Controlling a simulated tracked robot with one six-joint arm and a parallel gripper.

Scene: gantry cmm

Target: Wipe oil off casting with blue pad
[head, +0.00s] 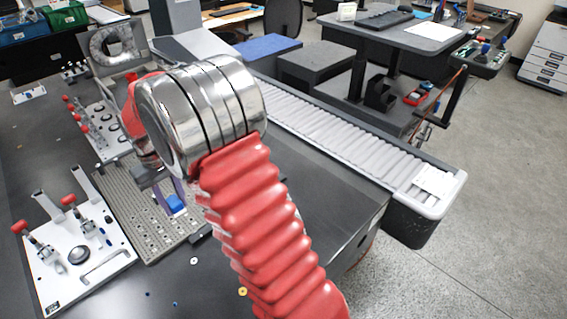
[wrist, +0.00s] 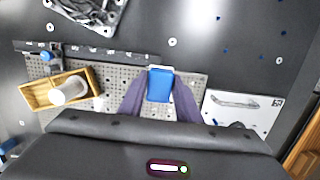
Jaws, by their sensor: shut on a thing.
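My gripper (wrist: 160,102) has its two purple-grey fingers shut on a blue pad (wrist: 159,84), one on each side. The pad hangs over the perforated plate; its exact height is hard to tell. In the head view the pad (head: 176,204) shows small below my wrist, and the fingers (head: 170,194) are partly hidden by my arm. A rough grey metal part, seemingly the casting (wrist: 92,10), lies at the top left of the wrist view, cut off by the edge and apart from the pad. I cannot pick it out in the head view, where my arm covers much of the table.
A perforated plate (wrist: 112,72) lies below my gripper. A wooden box (wrist: 33,96) with a white cylinder (wrist: 70,91) stands left in the wrist view. A white fixture plate (head: 58,279) with red-handled clamps is at lower left. A roller conveyor (head: 330,128) runs behind.

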